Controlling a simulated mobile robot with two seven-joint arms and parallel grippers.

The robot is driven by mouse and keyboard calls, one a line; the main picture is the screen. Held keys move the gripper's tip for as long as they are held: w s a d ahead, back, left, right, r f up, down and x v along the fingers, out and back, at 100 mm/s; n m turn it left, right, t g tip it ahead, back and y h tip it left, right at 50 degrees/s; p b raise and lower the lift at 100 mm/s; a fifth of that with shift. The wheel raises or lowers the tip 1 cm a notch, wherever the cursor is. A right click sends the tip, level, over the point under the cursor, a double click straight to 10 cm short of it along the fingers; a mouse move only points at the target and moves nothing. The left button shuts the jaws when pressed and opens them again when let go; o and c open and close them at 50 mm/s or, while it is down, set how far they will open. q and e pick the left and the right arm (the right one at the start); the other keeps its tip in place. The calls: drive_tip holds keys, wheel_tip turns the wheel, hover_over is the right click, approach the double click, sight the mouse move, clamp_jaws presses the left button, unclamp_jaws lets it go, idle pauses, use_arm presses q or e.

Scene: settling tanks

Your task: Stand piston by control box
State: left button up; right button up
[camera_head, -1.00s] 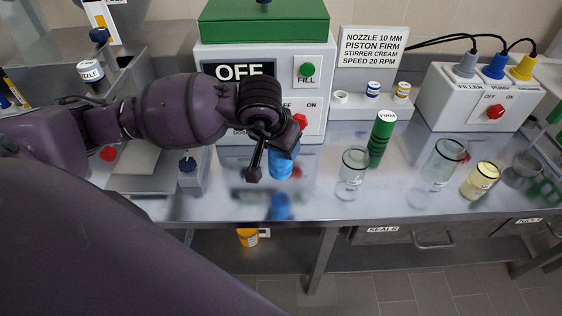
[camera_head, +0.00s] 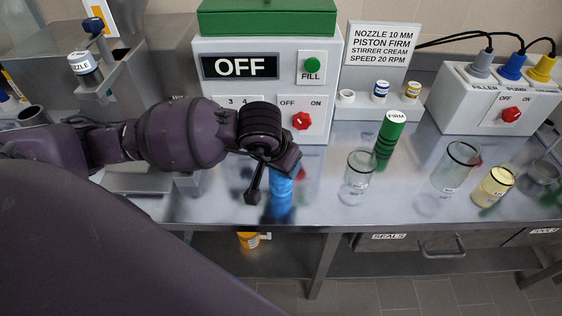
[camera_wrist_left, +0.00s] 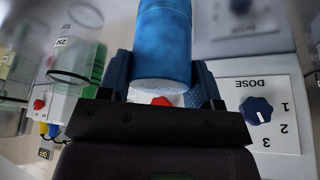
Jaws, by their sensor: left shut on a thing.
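A blue cylinder (camera_head: 281,188), which looks like a piston, is held upright in my left gripper (camera_head: 270,174). It also shows in the left wrist view (camera_wrist_left: 163,45), between both fingers. In the head view it meets its reflection, so its base is at or very near the bench top. A green cylinder marked FIRM (camera_head: 385,142) stands on the bench to the right. The large white box with the OFF display (camera_head: 209,110) stands just behind my gripper. A smaller white box with FILLER and PUMP plugs (camera_head: 458,110) is at the back right. My right gripper is out of view.
Clear glass cylinders (camera_head: 357,180) (camera_head: 450,170) and a cream-filled jar (camera_head: 492,188) stand on the right of the bench. A sign (camera_head: 379,45) stands above a small rack of caps (camera_head: 372,108). The bench (camera_head: 325,200) is bare between blue cylinder and nearest glass.

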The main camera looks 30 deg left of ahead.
use_arm(q)
drive_tip(key=o, duration=1)
drive_tip(key=shift+o, duration=0.2)
drive_tip(key=shift+r+p, duration=0.35)
drive_tip(key=p+v, duration=0.4)
drive_tip(key=v, duration=0.7)
drive_tip(key=shift+s+r+p, duration=0.15)
drive_tip(key=shift+r+p, duration=0.15)
drive_tip(key=shift+p, duration=0.1)
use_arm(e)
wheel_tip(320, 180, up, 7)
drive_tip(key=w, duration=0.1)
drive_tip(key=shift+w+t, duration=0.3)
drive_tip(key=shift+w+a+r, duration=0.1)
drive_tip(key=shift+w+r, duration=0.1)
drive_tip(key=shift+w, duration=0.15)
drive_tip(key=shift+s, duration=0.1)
